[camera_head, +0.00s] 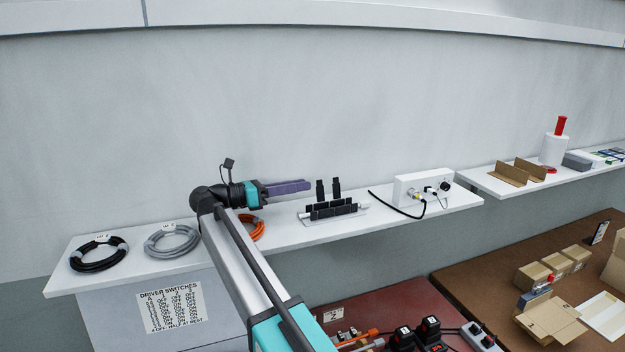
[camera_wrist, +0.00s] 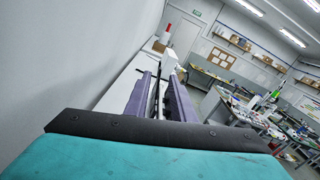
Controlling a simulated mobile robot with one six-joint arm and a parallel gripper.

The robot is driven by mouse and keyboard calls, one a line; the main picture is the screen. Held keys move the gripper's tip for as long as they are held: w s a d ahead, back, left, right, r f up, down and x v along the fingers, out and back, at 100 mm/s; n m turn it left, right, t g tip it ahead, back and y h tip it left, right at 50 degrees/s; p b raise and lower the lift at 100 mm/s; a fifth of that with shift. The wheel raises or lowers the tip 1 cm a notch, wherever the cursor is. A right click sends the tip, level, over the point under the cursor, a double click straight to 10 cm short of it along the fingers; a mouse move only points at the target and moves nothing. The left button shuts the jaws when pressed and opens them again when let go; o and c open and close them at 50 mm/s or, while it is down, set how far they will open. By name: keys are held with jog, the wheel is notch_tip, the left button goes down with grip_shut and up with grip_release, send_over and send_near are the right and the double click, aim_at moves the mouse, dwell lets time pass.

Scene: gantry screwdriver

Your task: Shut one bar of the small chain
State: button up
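The small chain (camera_head: 334,210) is a short dark cable-chain piece lying on a white base on the wall shelf. Two dark bars stand upright at its back, a left bar (camera_head: 320,190) and a right bar (camera_head: 337,187). My gripper (camera_head: 308,186) has long purple fingers pointing right, level, a little left of the left bar and near its height. In the wrist view the gripper (camera_wrist: 163,78) shows a narrow gap between the fingers. A thin dark shape (camera_wrist: 156,98) shows in that gap; I cannot tell what it is. The fingers appear empty in the head view.
A white box (camera_head: 422,187) with a black cable stands right of the chain. Black (camera_head: 98,255), grey (camera_head: 172,241) and orange (camera_head: 258,228) coils lie on the shelf (camera_head: 300,237). The wall (camera_head: 300,100) rises close behind. A red table (camera_head: 375,300) with tools is below.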

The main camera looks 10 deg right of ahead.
aim_at(320, 191)
jog(key=shift+w+d+p, duration=0.25)
jog(key=shift+d+p, duration=0.15)
jog(key=shift+d, duration=0.8)
jog(key=shift+w+d+p, duration=0.2)
jog(key=shift+d+p, duration=0.15)
jog(key=shift+d, duration=0.8)
grip_shut()
